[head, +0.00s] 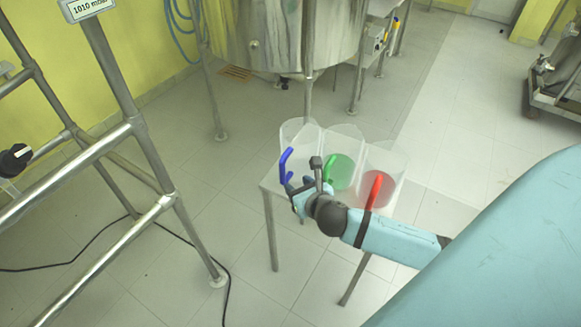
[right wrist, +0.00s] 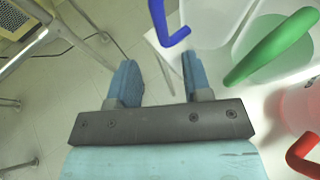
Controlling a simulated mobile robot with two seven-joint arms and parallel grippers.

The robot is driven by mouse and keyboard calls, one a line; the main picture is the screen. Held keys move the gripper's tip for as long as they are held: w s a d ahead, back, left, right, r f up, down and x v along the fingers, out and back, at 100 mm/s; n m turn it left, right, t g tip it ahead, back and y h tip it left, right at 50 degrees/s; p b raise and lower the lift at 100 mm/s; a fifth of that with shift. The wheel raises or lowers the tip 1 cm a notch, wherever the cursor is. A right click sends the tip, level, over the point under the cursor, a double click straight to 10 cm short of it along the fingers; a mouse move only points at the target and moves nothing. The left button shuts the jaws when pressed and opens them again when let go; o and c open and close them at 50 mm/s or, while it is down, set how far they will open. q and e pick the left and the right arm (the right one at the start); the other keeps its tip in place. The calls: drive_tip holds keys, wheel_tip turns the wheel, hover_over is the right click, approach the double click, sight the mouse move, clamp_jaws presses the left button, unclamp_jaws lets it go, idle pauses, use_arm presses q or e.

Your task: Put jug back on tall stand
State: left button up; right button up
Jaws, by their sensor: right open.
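Three clear jugs stand side by side on a white-topped stand (head: 268,183) with metal legs. The left jug (head: 298,132) has a blue handle (head: 285,163) and looks empty. The middle jug (head: 342,165) has a green handle and green contents. The right jug (head: 383,165) has a red handle and red contents. My right gripper (head: 294,186) is open and empty, just in front of and below the blue handle. In the right wrist view the blue handle (right wrist: 168,25) shows beyond the open fingers (right wrist: 158,78), with the green handle (right wrist: 270,47) to the right. My left gripper is out of view.
A metal frame (head: 150,212) stands at the left. A large steel vessel (head: 275,35) on legs stands behind the stand. A dark cable (head: 185,240) lies on the tiled floor. Open floor lies to the right and between frame and stand.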

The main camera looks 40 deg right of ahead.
drive_tip(key=s+a+f+m+g+y, duration=0.1)
drive_tip(key=s+a+f+m, duration=0.4)
drive_tip(key=m, duration=1)
drive_tip(key=s+a+f+m+g+y, duration=0.1)
drive_tip(key=s+a+f+m+y, duration=0.3)
drive_tip(key=m, duration=1.2)
drive_tip(key=s+a+f, duration=0.1)
drive_tip(key=s+a, duration=0.3)
drive_tip(key=s, duration=0.2)
drive_tip(key=shift+a+m, duration=0.3)
drive_tip(key=shift+a, duration=0.05)
drive_tip(key=shift+s, duration=0.1)
